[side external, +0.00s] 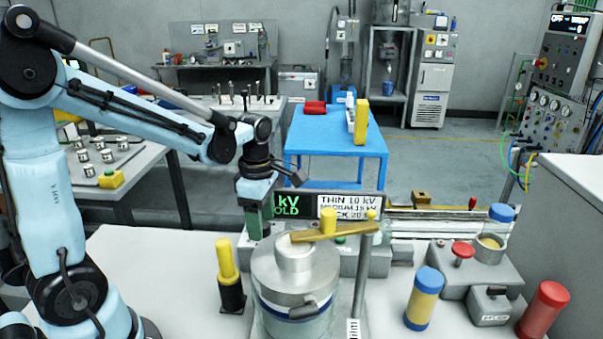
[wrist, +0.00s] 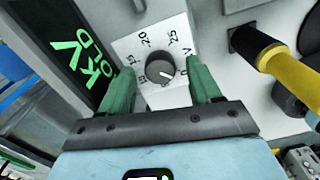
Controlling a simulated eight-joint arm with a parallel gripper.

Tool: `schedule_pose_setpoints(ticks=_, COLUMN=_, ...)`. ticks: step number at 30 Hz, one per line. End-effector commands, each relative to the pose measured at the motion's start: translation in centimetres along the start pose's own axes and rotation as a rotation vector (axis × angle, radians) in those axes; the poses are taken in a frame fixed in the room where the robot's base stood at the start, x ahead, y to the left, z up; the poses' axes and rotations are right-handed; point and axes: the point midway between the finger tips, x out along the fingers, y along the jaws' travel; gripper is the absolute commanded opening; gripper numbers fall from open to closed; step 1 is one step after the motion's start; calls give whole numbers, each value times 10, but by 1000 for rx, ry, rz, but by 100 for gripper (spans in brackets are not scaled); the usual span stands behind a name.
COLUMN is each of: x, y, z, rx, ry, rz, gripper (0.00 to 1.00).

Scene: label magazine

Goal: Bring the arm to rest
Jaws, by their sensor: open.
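My gripper (side external: 253,222) is at the left front of the grey cabinet with the display, in the side external view. In the wrist view its two green fingers (wrist: 162,72) stand apart with nothing held between them. A round black knob (wrist: 158,65) on a white kV scale plate (wrist: 148,46) shows between the fingers, with clear gaps on both sides. Whether the fingers reach down to the knob's depth I cannot tell. The knob is hidden behind my gripper in the side external view. My arm is bent, reaching over from the left.
A green-lit display (side external: 287,205) is close beside my gripper. A metal pot (side external: 293,275) with a brass bar (side external: 335,232) above it stands in front. A yellow-and-black handle (side external: 229,270) stands left of the pot. A blue table (side external: 335,135) is behind. The bench's left part is clear.

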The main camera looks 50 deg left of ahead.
Motion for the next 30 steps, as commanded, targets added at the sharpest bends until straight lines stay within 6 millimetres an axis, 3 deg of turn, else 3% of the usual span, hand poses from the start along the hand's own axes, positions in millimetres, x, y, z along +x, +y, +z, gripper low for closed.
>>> schedule_pose_setpoints(ticks=24, x=-100, y=0, z=0, rx=-1, ry=0, rz=0, gripper=63)
schedule_pose_setpoints(ticks=30, x=-117, y=0, z=0, rx=-1, ry=0, rz=0, gripper=63)
